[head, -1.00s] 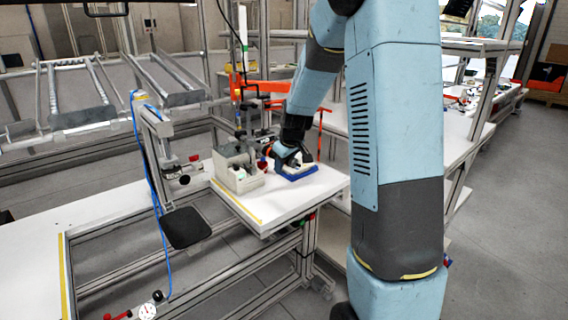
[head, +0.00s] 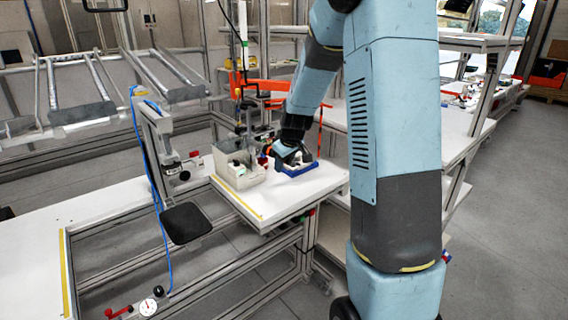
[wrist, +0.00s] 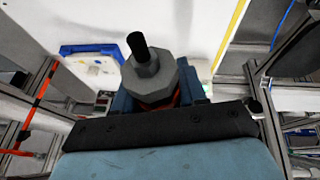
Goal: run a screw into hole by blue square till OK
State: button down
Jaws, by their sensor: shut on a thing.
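My gripper (head: 288,153) is at the far end of the white table, low beside a blue-rimmed tray (head: 298,171). In the wrist view, a grey many-sided tool (wrist: 150,82) with a black round stub stands between the blue finger parts, and my gripper is shut on it. The fingertips are mostly hidden behind the tool and the dark wrist edge. The blue-rimmed tray also shows in the wrist view (wrist: 88,49), with small pale things in it. I cannot make out a screw, a hole, a blue square or an OK sign.
A pale grey box-like fixture (head: 238,168) stands left of the tray.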

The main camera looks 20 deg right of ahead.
jog(key=shift+f, duration=0.25)
dwell(0.3)
jog(key=shift+r, duration=3.05)
jog(key=d, duration=0.9)
jog(key=shift+w, duration=0.4)
jog(key=shift+d, duration=0.15)
jog(key=d, duration=0.9)
jog(key=shift+w, duration=0.4)
jog(key=shift+f, duration=0.15)
